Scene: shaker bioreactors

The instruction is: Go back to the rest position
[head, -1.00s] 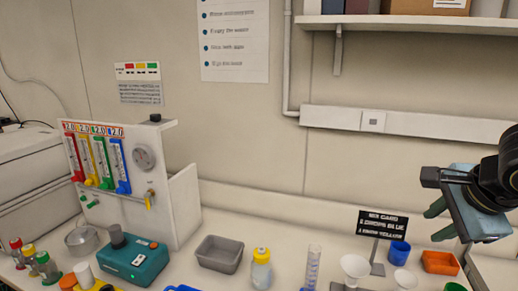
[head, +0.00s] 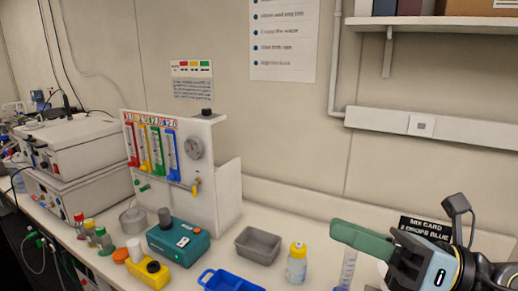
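My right gripper (head: 362,240) is at the lower right of the head view, raised in front of the bench. Its green finger points left, and its dark wrist and arm run off the right edge. I see one finger outline, so its opening cannot be told. It appears to hold nothing. It covers part of the black mix card sign (head: 425,228) and the area around the measuring cylinder (head: 347,268). My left gripper is not in view.
On the bench stand a flowmeter panel (head: 222,143), a teal device (head: 178,243), a grey tray (head: 258,246), a yellow-capped bottle (head: 297,264), a blue tray (head: 228,281) and a yellow device (head: 148,273). Stacked white instruments (head: 82,148) stand at left. A shelf (head: 450,28) hangs upper right.

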